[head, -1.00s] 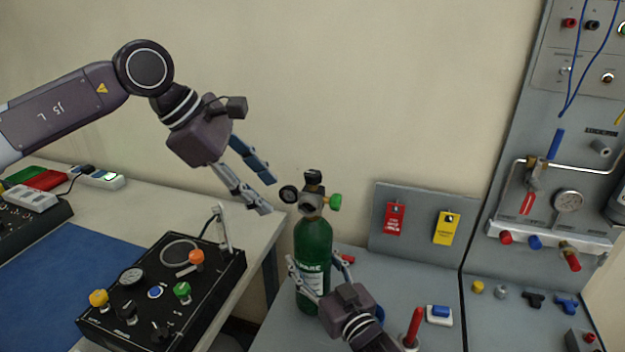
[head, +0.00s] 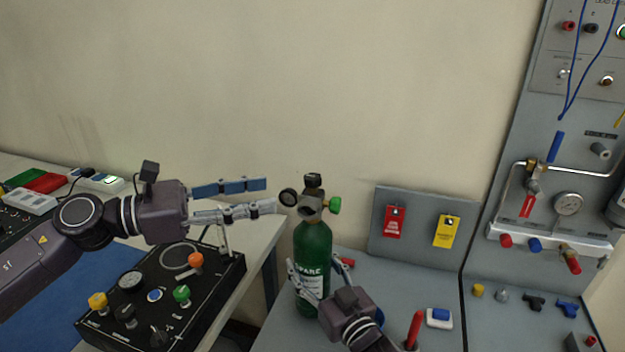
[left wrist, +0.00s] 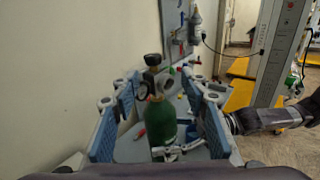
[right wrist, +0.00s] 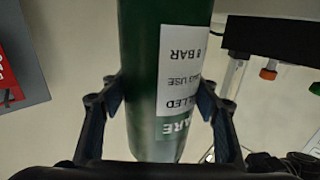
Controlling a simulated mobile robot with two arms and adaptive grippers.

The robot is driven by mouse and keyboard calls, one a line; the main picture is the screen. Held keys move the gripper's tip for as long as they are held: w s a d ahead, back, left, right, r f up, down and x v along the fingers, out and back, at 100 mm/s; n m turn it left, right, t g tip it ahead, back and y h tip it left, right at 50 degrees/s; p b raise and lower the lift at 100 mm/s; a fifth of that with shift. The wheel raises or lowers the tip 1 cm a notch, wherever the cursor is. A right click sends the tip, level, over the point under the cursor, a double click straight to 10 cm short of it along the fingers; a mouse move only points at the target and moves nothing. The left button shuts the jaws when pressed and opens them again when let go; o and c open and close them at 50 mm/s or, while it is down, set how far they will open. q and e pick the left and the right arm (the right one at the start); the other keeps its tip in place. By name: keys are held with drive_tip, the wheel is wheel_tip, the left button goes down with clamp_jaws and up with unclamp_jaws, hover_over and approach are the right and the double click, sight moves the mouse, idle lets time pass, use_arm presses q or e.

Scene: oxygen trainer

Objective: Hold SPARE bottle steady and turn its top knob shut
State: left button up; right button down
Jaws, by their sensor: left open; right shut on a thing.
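The green SPARE bottle (head: 314,248) stands upright on the grey bench, with a white label on its front. Its top carries a black knob (head: 313,181), a round gauge (head: 289,198) on the left and a green knob (head: 335,205) on the right. My right gripper (head: 320,278) is shut around the bottle's body; the right wrist view shows its fingers on both sides of the bottle (right wrist: 150,60). My left gripper (head: 272,195) is open and empty, level, just left of the gauge. In the left wrist view the bottle top (left wrist: 152,75) lies between the spread fingers.
A black control box (head: 160,290) with coloured knobs sits on the left table. A grey board with a red tag (head: 395,221) and a yellow tag (head: 446,231) stands behind the bottle at right. A red handle (head: 414,328) stands right of my right gripper. Space above the bottle is clear.

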sight(312, 176)
use_arm(q)
drive_tip(key=shift+n+t, duration=0.3)
drive_tip(key=shift+n, duration=0.2)
drive_tip(key=x, duration=0.7)
drive_tip(key=w+x, duration=0.1)
drive_tip(key=x, duration=0.3)
drive_tip(key=shift+a, duration=0.15)
drive_tip(key=shift+c, duration=0.2)
drive_tip(key=shift+r, duration=0.1)
clamp_jaws()
drive_tip(key=shift+m+g+h, duration=0.3)
drive_tip(key=shift+g, duration=0.1)
drive_tip(key=m+g+h, duration=0.1)
drive_tip(key=m+g, duration=0.1)
drive_tip(key=g, duration=0.2)
drive_tip(key=shift+w+m, duration=0.1)
drive_tip(key=shift+m, duration=0.3)
drive_tip(key=shift+m+g, duration=0.9)
drive_tip(key=shift+g, duration=0.6)
drive_tip(key=shift+m+g, duration=0.9)
drive_tip(key=shift+g, duration=0.6)
drive_tip(key=shift+m+g+y, duration=0.3)
drive_tip(key=shift+m+g, duration=0.1)
drive_tip(key=shift+g, duration=0.2)
